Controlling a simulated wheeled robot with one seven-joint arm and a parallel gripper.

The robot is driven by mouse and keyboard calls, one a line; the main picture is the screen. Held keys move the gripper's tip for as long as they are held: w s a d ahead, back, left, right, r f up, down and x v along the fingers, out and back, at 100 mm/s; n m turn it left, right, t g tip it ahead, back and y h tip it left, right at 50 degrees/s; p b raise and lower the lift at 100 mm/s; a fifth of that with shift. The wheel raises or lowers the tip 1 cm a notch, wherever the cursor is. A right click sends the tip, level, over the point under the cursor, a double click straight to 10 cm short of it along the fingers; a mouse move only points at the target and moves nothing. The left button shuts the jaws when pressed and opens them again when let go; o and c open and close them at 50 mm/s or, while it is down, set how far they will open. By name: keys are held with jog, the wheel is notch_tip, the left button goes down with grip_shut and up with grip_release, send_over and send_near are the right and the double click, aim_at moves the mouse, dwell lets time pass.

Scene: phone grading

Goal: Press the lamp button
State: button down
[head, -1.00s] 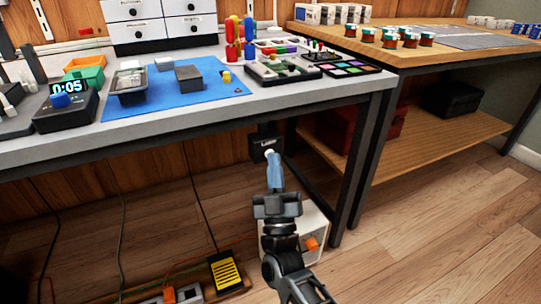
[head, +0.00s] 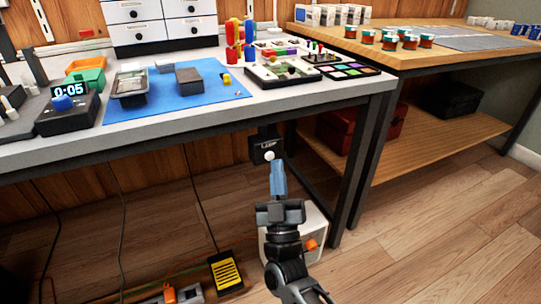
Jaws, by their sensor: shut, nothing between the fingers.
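The lamp box (head: 265,146) is a small black box with a white "LAMP" label, mounted under the front edge of the grey-topped workbench. A round white button (head: 269,156) shows low on its face. My gripper (head: 275,164) has blue fingers, shut and empty, pointing up and away toward the box. The fingertips appear just below the button. I cannot tell whether they touch it.
The workbench (head: 190,125) overhangs the box, with its dark leg (head: 362,165) to the right. Cables hang at left, and a yellow-and-black item (head: 226,271) lies low. Open floor is at right.

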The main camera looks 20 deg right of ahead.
jog(key=shift+s+p, duration=1.35)
jog(key=shift+s, duration=1.65)
jog(key=c, duration=1.8)
grip_release()
jog(key=shift+c, duration=0.2)
